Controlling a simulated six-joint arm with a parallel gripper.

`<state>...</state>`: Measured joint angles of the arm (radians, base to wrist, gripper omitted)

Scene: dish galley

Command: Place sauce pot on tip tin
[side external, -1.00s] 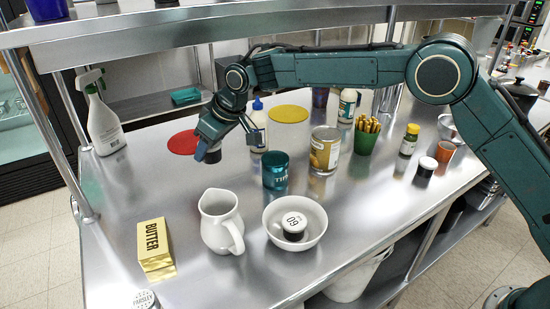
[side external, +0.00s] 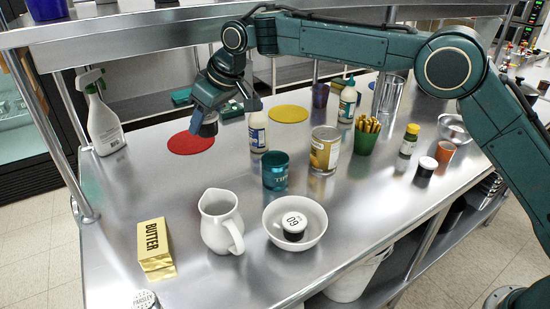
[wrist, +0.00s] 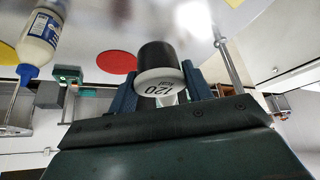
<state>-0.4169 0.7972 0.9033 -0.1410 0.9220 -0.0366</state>
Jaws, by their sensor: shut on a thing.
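My gripper (side external: 205,116) is shut on a small dark pot (side external: 210,129), which I take for the sauce pot. In the wrist view the pot (wrist: 155,58) shows a dark body and a white end marked 120, between blue fingers. It is held tilted, and in the side view it overlaps the red disc; it appears to be above the table. The tip tin (side external: 275,170) is a teal cylinder with white lettering, upright in the middle of the table. It is to the right of and nearer than my gripper. The top of the tin looks clear.
A squeeze bottle (side external: 258,128) stands between gripper and tin. A white jug (side external: 217,222) and bowl (side external: 273,240) holding another lidded pot (side external: 294,224) are in front. A red disc (side external: 187,143) lies at left.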

